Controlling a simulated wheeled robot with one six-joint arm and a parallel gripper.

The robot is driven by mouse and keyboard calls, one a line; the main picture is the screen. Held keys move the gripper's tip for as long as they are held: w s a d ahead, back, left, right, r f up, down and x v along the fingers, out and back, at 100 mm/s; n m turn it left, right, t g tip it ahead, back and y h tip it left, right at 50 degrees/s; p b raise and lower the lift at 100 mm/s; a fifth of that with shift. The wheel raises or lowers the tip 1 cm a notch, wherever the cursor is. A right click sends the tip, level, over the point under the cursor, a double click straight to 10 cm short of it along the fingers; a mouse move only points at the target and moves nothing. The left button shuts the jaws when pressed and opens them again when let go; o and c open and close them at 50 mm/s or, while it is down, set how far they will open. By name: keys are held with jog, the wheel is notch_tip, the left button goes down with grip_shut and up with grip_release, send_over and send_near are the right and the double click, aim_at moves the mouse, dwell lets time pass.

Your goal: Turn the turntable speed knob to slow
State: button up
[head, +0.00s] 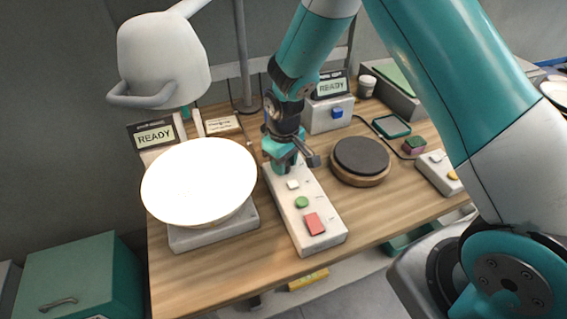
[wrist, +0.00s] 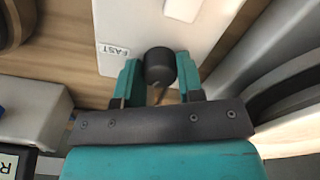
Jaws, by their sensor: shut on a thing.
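The speed knob (wrist: 160,66) is a dark round knob at one end of a white control panel (head: 322,238). In the wrist view a "FAST" label (wrist: 115,50) sits on the panel beside it. My gripper (wrist: 158,76) has its two teal fingers on either side of the knob and is shut on it. In the head view my gripper (head: 284,160) reaches down to the panel's far end and hides the knob. A large white round plate (head: 199,182) rests over a grey base (head: 215,233) left of the panel. The knob's setting cannot be read.
A grey lamp-like hood (head: 162,58) hangs above the plate. A dark round pad on a wooden base (head: 360,160) stands right of the panel. The panel carries a white button (head: 293,184), a green button (head: 302,202) and a red button (head: 314,223). Two screens read "READY". Bare wood lies in front.

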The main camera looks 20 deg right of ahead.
jog(key=shift+n, duration=1.7)
jog(key=shift+r, duration=0.1)
jog(key=o, duration=0.9)
notch_tip(320, 180, up, 17)
jog(key=b, duration=0.2)
jog(key=shift+r+b, duration=0.2)
jog(key=shift+b, duration=0.2)
